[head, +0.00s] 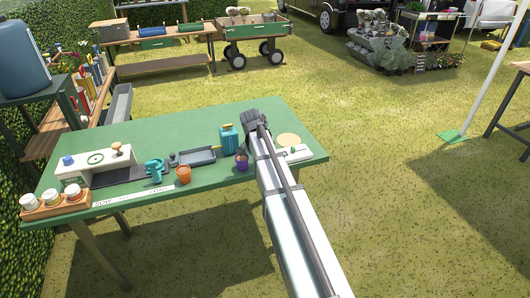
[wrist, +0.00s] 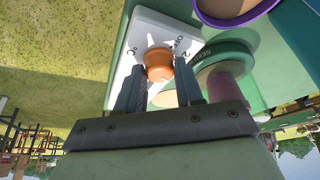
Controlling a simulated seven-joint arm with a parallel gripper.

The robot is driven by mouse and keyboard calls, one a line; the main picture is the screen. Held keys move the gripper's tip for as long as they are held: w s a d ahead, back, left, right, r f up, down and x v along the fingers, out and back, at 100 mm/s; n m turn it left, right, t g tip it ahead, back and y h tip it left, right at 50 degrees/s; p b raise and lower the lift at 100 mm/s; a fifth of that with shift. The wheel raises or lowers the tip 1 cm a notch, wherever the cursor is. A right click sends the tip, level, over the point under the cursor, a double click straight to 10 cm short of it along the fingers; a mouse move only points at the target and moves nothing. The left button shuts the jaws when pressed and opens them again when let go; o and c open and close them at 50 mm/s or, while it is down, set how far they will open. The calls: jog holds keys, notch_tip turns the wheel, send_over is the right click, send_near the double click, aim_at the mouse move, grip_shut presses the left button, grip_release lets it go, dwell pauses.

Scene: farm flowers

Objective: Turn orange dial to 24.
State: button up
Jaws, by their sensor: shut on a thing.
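The orange dial (wrist: 158,56) sits on a white panel (wrist: 150,27) with dark marks around it. In the wrist view my gripper (wrist: 159,72) has one finger on each side of the dial and is shut on it. The marks are too small and tilted to read surely, so I cannot tell the dial's setting. In the head view part of the white panel (head: 299,154) shows at the right end of the green table, beside my arm. The dial is hidden there behind my arm.
A purple pot (head: 242,163) stands close to the panel and shows at the wrist view's upper right (wrist: 232,8). A teal can (head: 228,139), an orange pot (head: 183,175) and a grey tray (head: 195,156) stand left of my arm on the green table (head: 185,124).

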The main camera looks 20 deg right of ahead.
jog(key=o, duration=1)
jog(key=v, duration=1.3)
jog(key=shift+r, duration=0.35)
jog(key=shift+a, duration=0.1)
